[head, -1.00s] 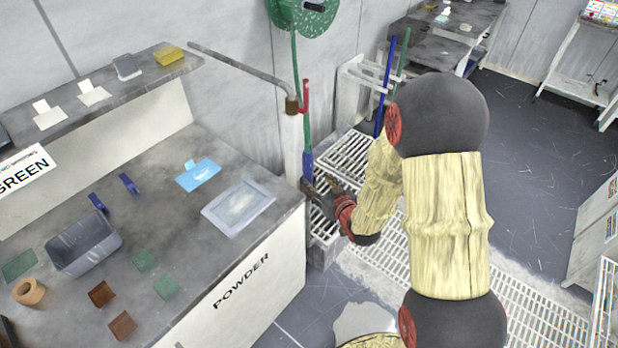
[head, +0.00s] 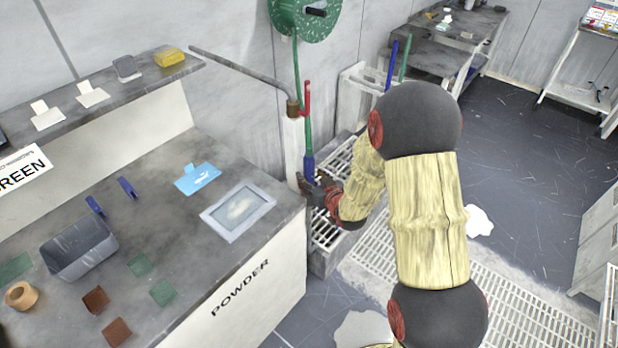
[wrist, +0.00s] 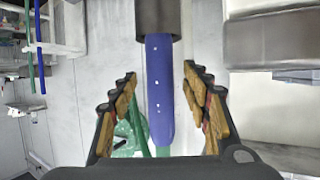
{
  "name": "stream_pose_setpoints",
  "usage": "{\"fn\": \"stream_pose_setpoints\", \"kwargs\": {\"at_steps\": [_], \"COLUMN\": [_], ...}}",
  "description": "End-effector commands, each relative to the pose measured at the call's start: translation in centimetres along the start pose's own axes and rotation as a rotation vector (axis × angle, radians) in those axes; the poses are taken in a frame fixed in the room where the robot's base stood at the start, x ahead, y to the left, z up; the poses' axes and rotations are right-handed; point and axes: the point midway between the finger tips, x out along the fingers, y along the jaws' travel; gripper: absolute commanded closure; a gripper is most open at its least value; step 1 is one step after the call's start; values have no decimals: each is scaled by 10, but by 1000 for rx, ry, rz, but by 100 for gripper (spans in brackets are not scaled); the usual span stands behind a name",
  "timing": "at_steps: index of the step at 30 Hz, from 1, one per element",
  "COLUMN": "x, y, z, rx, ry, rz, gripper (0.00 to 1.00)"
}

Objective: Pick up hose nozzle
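The hose nozzle (head: 309,166) is a blue sleeve with a dark end, hanging upright on the green hose beside the bench's right end. In the wrist view the blue nozzle (wrist: 165,90) stands between the two fingers, with its dark end at the top of the picture. My gripper (head: 316,186) is at the nozzle's lower part in the head view. In the wrist view my gripper (wrist: 160,105) is open, with a visible gap between the nozzle and each finger. The nozzle's lower end is partly hidden by the gripper in the head view.
The POWDER bench (head: 255,262) stands close on the left. A red-handled tap pipe (head: 305,98) and a green hose reel (head: 304,18) are above. A metal grate (head: 335,150) lies behind and below the gripper. Blue and green poles (head: 391,65) stand farther back.

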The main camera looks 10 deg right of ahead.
Motion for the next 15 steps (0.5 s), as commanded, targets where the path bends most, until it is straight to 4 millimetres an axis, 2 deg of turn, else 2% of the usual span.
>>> {"fn": "stream_pose_setpoints", "kwargs": {"at_steps": [15], "x": [0], "y": [0], "z": [0], "rx": [0], "ry": [0], "rz": [0], "gripper": [83]}}
